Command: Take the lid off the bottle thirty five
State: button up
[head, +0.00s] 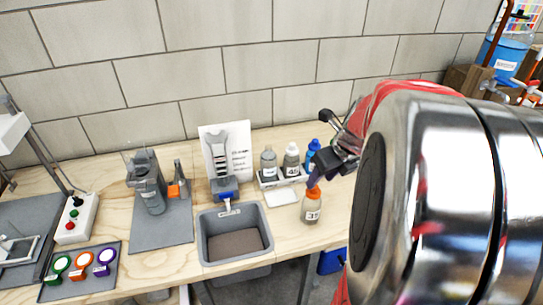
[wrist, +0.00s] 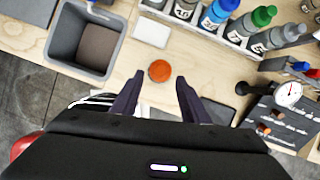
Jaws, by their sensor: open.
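The bottle thirty five (head: 311,209) stands upright on the wooden bench, right of the grey sink, with an orange lid (head: 313,193) on it. Its label is partly readable, showing a 3 first. In the wrist view the orange lid (wrist: 160,71) is seen from above, between and just beyond the tips of my open gripper (wrist: 158,80). In the head view my gripper (head: 318,176) is close above the lid, and my arm hides much of the right side. The jaws hold nothing.
A white rack (wrist: 238,42) with several bottles, including a blue-topped one (wrist: 219,12), stands behind the bottle. The grey sink (wrist: 86,38) and a white pad (wrist: 152,32) are to its left. A gauge board (wrist: 275,120) stands at the right in the wrist view.

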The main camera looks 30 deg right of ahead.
aim_at(316, 187)
jog(key=shift+x, duration=2.6)
jog(key=shift+w+d+r, duration=0.1)
jog(key=shift+d, duration=0.05)
jog(key=shift+c, duration=0.6)
grip_shut()
